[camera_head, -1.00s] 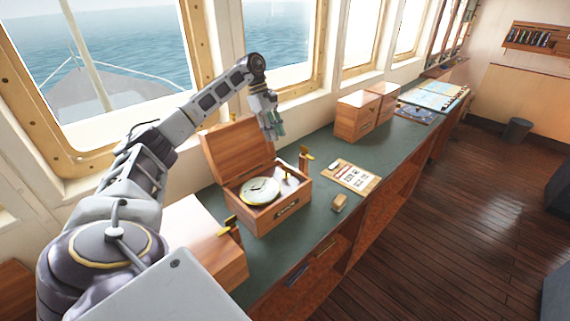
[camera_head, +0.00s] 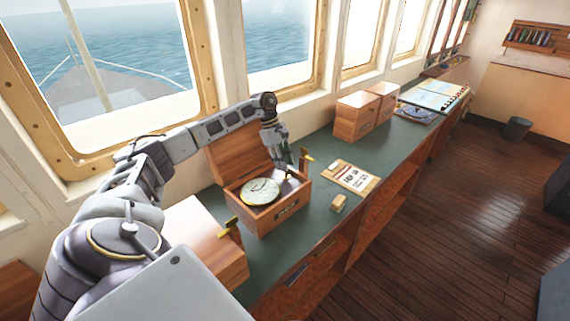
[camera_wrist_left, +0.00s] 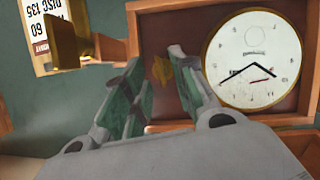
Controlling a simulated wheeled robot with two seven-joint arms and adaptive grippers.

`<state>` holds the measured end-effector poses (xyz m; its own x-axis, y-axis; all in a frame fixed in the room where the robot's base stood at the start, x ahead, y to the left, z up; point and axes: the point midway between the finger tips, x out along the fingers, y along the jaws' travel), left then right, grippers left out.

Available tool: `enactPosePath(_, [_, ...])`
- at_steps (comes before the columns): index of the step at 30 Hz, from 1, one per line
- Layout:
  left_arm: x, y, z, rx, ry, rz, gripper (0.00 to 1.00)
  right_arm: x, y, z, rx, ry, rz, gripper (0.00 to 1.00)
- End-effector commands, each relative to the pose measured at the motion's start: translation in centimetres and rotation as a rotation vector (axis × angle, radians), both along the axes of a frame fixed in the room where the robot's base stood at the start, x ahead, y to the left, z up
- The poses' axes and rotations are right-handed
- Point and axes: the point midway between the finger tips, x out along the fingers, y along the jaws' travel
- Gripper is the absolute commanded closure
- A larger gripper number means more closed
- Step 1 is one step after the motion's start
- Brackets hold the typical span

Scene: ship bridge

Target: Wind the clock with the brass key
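The clock (camera_head: 261,190) has a round white dial with dark hands, set in an open wooden box (camera_head: 283,215) on the green counter. In the left wrist view the dial (camera_wrist_left: 252,60) is at the right, inside the wooden rim. A small brass piece, seemingly the key (camera_wrist_left: 162,70), shows inside the box beside the dial, between my fingers and seemingly beyond them. My left gripper (camera_head: 289,168) is low over the right part of the box. In the wrist view its fingers (camera_wrist_left: 157,62) are apart with no clear contact. My right gripper is out of view.
A brass-topped fitting (camera_head: 307,157) stands right of the box, and another (camera_head: 232,223) front left. A clipboard (camera_head: 350,177) and a small wooden block (camera_head: 339,202) lie to the right. Closed wooden boxes (camera_head: 357,118) stand farther along, and the window wall runs behind.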

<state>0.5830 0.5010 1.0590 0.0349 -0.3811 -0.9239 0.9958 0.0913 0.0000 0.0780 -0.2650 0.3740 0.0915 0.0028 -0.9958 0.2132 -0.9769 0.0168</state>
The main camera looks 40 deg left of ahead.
Motion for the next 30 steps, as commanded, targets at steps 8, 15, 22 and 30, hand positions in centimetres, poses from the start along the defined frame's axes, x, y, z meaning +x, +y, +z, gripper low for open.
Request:
enactPosePath(8, [0.03,-0.56,-1.25,0.0,0.0,-0.001,0.74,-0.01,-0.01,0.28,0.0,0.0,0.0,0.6])
enactPosePath(15, [0.03,-0.57,-1.31,0.0,0.0,-0.001,0.74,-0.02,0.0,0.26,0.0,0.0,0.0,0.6])
enactPosePath(22, [0.03,-0.56,-1.3,0.0,0.0,-0.001,0.99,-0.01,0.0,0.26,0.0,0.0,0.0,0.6])
enactPosePath(30, [0.04,-0.54,-1.29,0.0,-0.001,0.001,1.0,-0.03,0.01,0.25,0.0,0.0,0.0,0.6])
